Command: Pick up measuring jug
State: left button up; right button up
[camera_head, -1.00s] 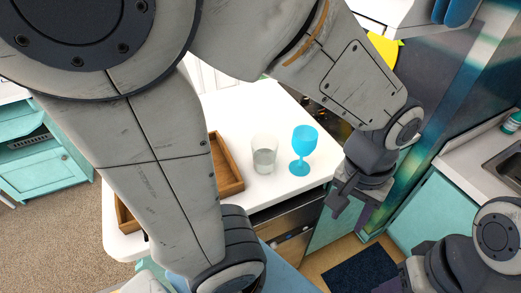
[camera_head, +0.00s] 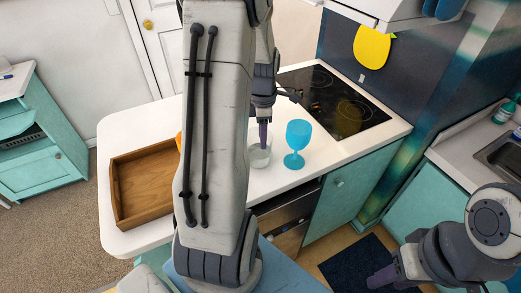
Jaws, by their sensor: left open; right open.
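The measuring jug (camera_head: 259,159) appears to be the clear, see-through vessel standing upright on the white counter, just left of a blue goblet. My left arm comes down in front of its left side. My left gripper (camera_head: 263,133) points down over the jug, open, with a purple finger at its rim. I cannot tell whether that finger is inside the jug or in front of it. The other finger is not clearly visible. My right gripper (camera_head: 385,279) is open and empty, low at the right above the floor, far from the jug.
The blue goblet (camera_head: 297,138) stands close to the jug's right. A wooden tray (camera_head: 118,192) lies on the left of the white counter (camera_head: 120,239). An orange thing (camera_head: 179,141) is mostly hidden by my arm. A black cooktop (camera_head: 340,104) is behind right.

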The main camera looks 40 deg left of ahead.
aim_at(261, 152)
pick_arm(q)
jog(key=f, duration=0.1)
jog(key=f+p, duration=0.1)
jog(key=f, duration=0.2)
jog(key=shift+s+a+f+p, duration=0.1)
jog(key=shift+a+f+p, duration=0.15)
jog(key=shift+f+p, duration=0.1)
jog(key=shift+f, duration=0.6)
grip_shut()
jog(key=shift+d, duration=0.1)
dwell(0.6)
